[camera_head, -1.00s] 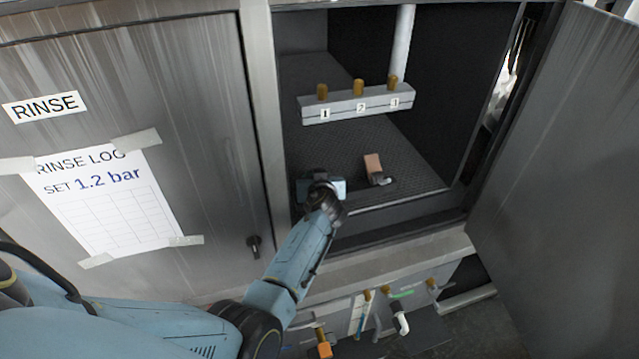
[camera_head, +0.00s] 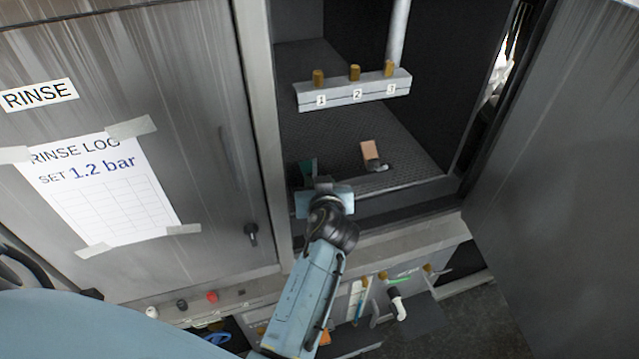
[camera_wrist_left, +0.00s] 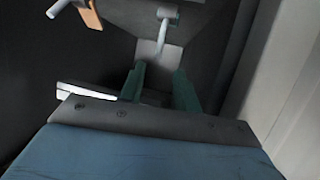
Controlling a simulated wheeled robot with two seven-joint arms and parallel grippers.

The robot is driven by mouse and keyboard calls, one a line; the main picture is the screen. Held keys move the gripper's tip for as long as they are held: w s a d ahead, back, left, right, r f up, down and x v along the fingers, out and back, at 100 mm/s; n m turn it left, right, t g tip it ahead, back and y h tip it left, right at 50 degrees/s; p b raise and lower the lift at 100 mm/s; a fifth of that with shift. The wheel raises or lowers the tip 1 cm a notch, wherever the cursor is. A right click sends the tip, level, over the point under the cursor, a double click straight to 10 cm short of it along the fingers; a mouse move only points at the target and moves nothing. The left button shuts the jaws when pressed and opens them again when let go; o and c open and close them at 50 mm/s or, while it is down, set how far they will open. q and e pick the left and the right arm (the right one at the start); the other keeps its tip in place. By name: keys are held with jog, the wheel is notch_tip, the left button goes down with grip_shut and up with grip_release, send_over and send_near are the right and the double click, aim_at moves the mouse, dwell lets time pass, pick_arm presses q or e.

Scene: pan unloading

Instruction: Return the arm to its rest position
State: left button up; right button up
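My left arm comes up from the bottom of the head view. Its gripper (camera_head: 312,172) is at the front of the open cabinet compartment, low on its left side, and partly hidden behind my wrist. In the left wrist view the two teal fingers (camera_wrist_left: 160,88) stand apart, and a grey plate shows between them. A grey hooked piece (camera_wrist_left: 165,20) shows beyond the fingertips; I cannot tell whether it touches them. My right gripper is not in view.
An orange-brown block with a pale end (camera_head: 370,152) lies on the compartment floor, right of my gripper. A bar numbered 1 to 3 (camera_head: 355,92) carries brass fittings above. The open door (camera_head: 560,180) stands right. Below, a white fitting (camera_head: 397,304) hangs among pegs.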

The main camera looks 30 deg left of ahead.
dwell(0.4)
pick_arm(q)
jog(key=s+d+f+m+g+h+b, duration=0.1)
jog(key=s+d+f+m+h+b, duration=0.3)
jog(key=f, duration=0.8)
jog(key=s+d+f+m+g, duration=0.15)
jog(key=s+f, duration=0.35)
jog(key=f, duration=0.7)
jog(key=s+d+f+m+g+h+b, duration=0.15)
jog(key=s+f, duration=0.35)
jog(key=f, duration=0.7)
jog(key=s+a+f+g+b, duration=0.2)
jog(key=s+f, duration=0.5)
jog(key=s, duration=0.4)
jog(key=s+a+f+m+g+h+b, duration=0.1)
jog(key=s+a+f+g+b, duration=0.1)
jog(key=s+f, duration=0.5)
jog(key=s+a+f+m+g+h+b, duration=0.1)
jog(key=s+f, duration=0.6)
jog(key=s, duration=0.8)
jog(key=shift+s+a+g+b, duration=0.2)
jog(key=shift+a+g+b, duration=0.5)
jog(key=shift+a, duration=0.45)
jog(key=shift+w, duration=0.1)
